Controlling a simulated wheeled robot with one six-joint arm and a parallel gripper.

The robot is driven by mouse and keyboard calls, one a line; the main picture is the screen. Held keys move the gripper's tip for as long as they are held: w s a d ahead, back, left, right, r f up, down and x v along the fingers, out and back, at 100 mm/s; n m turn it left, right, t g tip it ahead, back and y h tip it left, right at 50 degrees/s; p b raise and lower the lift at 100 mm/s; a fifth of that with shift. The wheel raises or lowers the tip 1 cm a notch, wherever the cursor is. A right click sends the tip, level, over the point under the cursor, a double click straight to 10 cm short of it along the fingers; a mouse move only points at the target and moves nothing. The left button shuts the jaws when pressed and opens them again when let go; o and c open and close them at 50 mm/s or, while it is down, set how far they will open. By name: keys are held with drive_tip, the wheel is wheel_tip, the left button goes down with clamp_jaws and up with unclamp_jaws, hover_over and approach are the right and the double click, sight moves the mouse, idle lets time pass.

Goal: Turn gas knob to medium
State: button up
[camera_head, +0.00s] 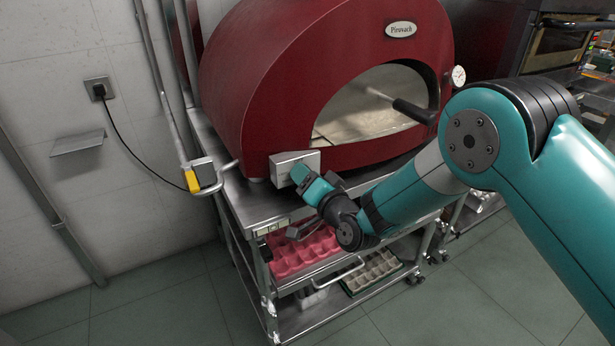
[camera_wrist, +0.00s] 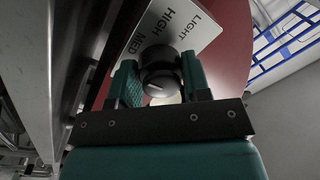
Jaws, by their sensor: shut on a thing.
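The gas knob (camera_wrist: 160,62) is a dark round knob with a white pointer mark on its face. It sits on a pale control plate (camera_wrist: 205,28) with the words LIGHT, HIGH and MED. My gripper (camera_wrist: 161,82) has one finger on each side of the knob and is shut on it. Which label the mark lines up with I cannot tell. In the head view my gripper (camera_head: 301,178) is at the front of the metal control box (camera_head: 284,166), and the knob is hidden behind it. The box is on the red oven (camera_head: 265,85).
A metal cart (camera_head: 246,200) carries the oven, with a pink tray (camera_head: 303,250) on a shelf below. A gas pipe with a yellow valve handle (camera_head: 191,180) stands to the left. A black-handled tool (camera_head: 413,112) sticks out of the oven mouth.

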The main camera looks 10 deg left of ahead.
idle(0.3)
drive_tip(key=o, duration=0.9)
drive_tip(key=shift+s+d+f+b, duration=0.1)
drive_tip(key=shift+s+d+b, duration=0.2)
drive_tip(key=shift+d+b, duration=0.1)
drive_tip(key=b+v, duration=1.6)
drive_tip(key=shift+s+d+b, duration=0.1)
drive_tip(key=shift+s+b, duration=0.15)
drive_tip(key=shift+b, duration=0.15)
drive_tip(key=shift+r, duration=0.2)
